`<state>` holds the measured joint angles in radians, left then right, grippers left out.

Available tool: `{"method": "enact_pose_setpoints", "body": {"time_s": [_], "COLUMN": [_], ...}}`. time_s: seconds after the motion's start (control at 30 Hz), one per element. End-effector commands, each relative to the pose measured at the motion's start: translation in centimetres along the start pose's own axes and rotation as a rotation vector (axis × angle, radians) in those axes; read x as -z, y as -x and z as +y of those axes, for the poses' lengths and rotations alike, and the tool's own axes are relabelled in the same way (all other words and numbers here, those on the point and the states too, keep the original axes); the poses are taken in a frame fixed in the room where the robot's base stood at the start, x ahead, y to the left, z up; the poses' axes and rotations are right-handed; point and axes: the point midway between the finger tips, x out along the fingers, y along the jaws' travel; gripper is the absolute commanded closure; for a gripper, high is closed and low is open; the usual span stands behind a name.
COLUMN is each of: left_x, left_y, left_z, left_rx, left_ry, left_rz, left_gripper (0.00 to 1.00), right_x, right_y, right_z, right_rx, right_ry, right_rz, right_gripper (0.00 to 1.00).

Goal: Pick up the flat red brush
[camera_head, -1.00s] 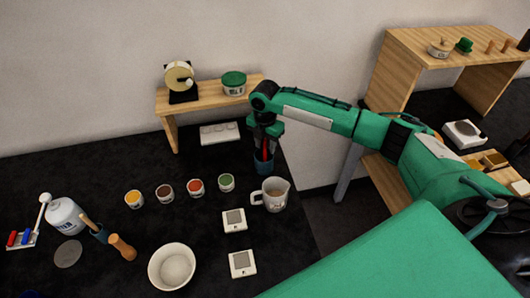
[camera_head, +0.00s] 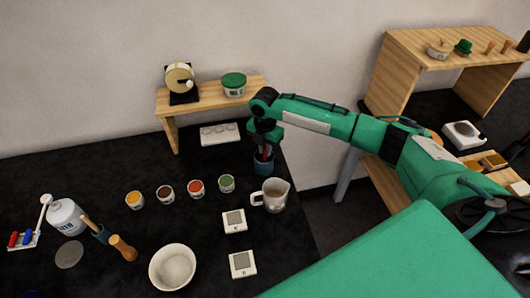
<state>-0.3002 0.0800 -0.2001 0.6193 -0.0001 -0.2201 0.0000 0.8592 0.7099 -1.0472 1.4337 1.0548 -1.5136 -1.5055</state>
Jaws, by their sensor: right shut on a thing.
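My right gripper (camera_head: 264,146) points down over a dark blue cup (camera_head: 264,168) on the black table, just behind the white measuring jug. It is shut on the red brush (camera_head: 263,154), a narrow red strip between the fingers. The lower end of the brush seems to be at or inside the cup's mouth; the fingers hide much of it, so I cannot tell whether it is clear of the cup. My left gripper does not show.
A white jug (camera_head: 275,196) stands close in front of the cup. Several small paint jars (camera_head: 196,188) stand to the left, with a white bowl (camera_head: 172,267) in front. A wooden shelf (camera_head: 208,100) rises behind. Two white scales (camera_head: 234,221) lie nearby.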

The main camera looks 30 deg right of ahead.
Motion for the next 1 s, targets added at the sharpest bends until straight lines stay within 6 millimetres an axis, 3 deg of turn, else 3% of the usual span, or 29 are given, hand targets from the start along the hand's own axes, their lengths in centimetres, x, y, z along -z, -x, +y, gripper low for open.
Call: {"method": "enact_pose_setpoints", "body": {"time_s": [0.17,0.37,0.8,1.0], "left_x": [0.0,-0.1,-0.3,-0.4], "left_y": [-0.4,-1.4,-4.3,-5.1], "left_z": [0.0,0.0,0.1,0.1], "left_rx": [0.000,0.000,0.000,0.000], "left_ry": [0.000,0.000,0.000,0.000], "left_rz": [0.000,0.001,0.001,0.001], "left_gripper": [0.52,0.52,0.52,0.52], "right_x": [-0.1,-0.1,-0.1,0.0], "right_y": [0.9,3.7,14.1,17.9], "right_z": [0.1,0.1,0.1,0.1], "right_rx": [-0.003,-0.005,-0.006,-0.004], "right_ry": [-0.001,0.001,0.000,0.000], "right_rz": [-0.001,-0.001,-0.002,-0.001], "right_gripper": [1.00,1.00,1.00,1.00]}}
